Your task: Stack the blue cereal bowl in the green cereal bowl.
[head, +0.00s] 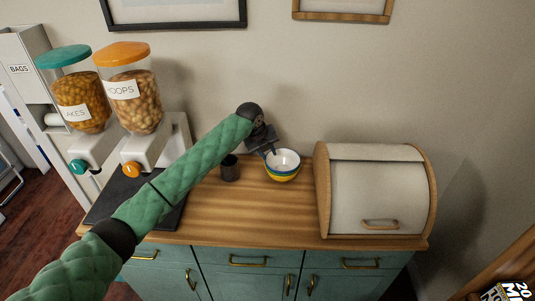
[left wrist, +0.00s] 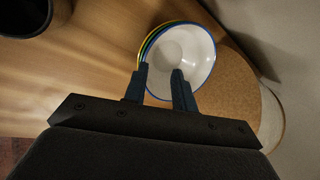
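The blue-rimmed bowl, white inside (head: 284,158), is on top of a nested stack on the wooden counter. It also shows in the left wrist view (left wrist: 190,48). Thin yellow and greenish edges show below its rim on the left side in the left wrist view; a yellow band (head: 282,177) shows under it in the head view. The green bowl is mostly hidden in the stack. My left gripper (left wrist: 159,74) is at the near side of the stack, fingers apart, one beside the outer rim and one over the bowl's inside. My right gripper is not in view.
A dark cup (head: 230,168) stands left of the bowls. A bread box (head: 378,190) stands close on the right. Two cereal dispensers (head: 130,90) (head: 78,95) and a black mat (head: 115,200) are at the left. The counter front (head: 260,225) is clear.

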